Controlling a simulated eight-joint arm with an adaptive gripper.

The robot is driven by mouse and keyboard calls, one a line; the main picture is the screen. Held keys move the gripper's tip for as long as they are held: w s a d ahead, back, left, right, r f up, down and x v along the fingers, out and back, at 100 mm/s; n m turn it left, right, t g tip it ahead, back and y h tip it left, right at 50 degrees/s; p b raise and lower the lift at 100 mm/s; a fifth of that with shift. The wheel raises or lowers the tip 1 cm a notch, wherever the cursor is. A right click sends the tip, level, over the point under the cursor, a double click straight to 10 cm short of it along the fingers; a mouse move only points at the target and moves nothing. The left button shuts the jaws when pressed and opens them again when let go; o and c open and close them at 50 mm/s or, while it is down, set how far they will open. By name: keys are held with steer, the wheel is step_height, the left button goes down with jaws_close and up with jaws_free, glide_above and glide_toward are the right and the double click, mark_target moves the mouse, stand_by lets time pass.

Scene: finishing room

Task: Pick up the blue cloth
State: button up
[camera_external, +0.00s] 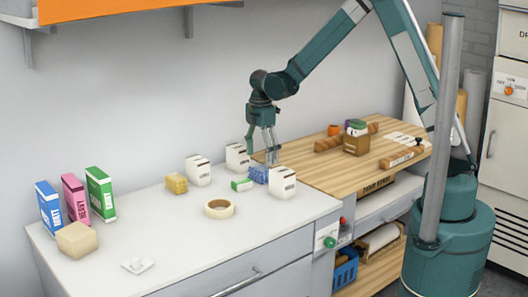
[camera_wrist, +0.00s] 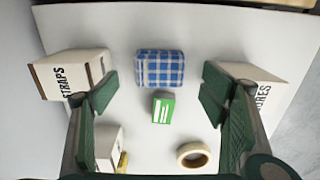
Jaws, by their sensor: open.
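The blue cloth (camera_wrist: 160,68) is a folded blue-and-white checked bundle on the white counter. It lies ahead of my gripper in the wrist view. In the external view the cloth (camera_external: 258,174) shows between white boxes, partly hidden. My gripper (camera_external: 268,157) points down just above and beside it. In the wrist view my gripper (camera_wrist: 158,100) is open, with its green-padded fingers spread wide and nothing between them touching. A small green-and-white box (camera_wrist: 163,108) lies close to the cloth on the near side.
White boxes flank the cloth, one at left (camera_wrist: 75,75) and one at right (camera_wrist: 250,80). A tape roll (camera_external: 219,208) and a yellow sponge (camera_external: 176,183) are nearby. Colored boxes (camera_external: 75,197) stand at far left. The wooden worktop (camera_external: 320,175) adjoins on the right. The counter front is mostly clear.

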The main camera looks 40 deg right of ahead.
mark_target(260, 167)
steer(key=shift+f, duration=1.1)
steer(key=shift+a+f+b, duration=0.15)
steer(key=shift+f+b, duration=0.4)
steer(key=shift+f, duration=2.1)
steer(key=c, duration=1)
